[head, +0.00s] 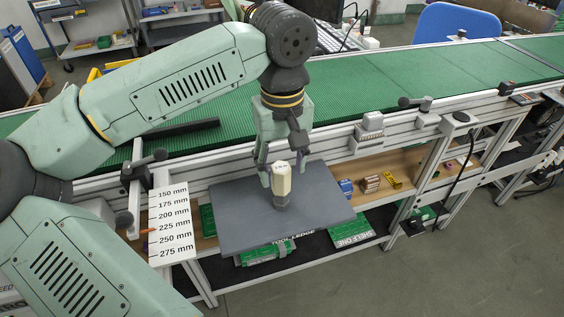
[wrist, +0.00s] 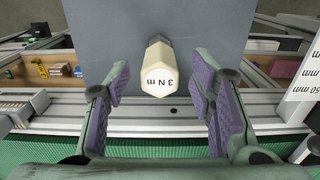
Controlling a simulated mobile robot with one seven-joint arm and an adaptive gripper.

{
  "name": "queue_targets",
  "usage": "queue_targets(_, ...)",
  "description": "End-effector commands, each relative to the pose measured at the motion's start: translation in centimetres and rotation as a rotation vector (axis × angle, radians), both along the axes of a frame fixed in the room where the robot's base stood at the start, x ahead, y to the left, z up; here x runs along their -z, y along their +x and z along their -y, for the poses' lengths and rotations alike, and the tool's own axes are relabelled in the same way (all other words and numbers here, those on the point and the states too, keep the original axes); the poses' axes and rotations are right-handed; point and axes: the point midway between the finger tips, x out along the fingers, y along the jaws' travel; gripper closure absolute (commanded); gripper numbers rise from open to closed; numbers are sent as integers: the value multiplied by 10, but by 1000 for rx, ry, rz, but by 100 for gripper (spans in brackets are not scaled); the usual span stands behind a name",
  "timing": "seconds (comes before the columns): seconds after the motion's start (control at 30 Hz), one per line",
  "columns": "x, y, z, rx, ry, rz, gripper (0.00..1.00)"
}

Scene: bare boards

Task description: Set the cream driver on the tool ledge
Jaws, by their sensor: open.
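The cream driver (head: 282,179) stands upright on the flat grey tool ledge (head: 237,218), its dark lower end (head: 281,201) against the board. In the wrist view the driver's faceted cream handle (wrist: 159,68) shows "3 N m" on its end. My gripper (head: 282,172) is open and points down at the driver's top. In the wrist view its purple-padded fingers (wrist: 160,85) lie to either side of the handle, with a gap on both sides. The ledge's bare surface (wrist: 100,30) fills the background there.
A height scale (head: 172,222) stands left of the ledge. The green conveyor (head: 360,95) and its metal rail run behind. A wooden shelf to the right holds a blue block (head: 346,187), brown blocks (head: 370,184) and a yellow item (head: 392,180). The ledge around the driver is clear.

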Motion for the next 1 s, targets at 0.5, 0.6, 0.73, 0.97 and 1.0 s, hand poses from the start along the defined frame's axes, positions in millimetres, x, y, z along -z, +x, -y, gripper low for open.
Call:
queue_targets(0.5,-97,0,1,0,-1,1,50)
queue_targets(0.6,-111,0,0,0,1,2,50)
queue_targets(0.73,-120,0,1,0,0,0,50)
queue_targets(0.97,-122,0,0,0,0,0,50)
queue_targets(1.0,-122,0,0,0,0,0,50)
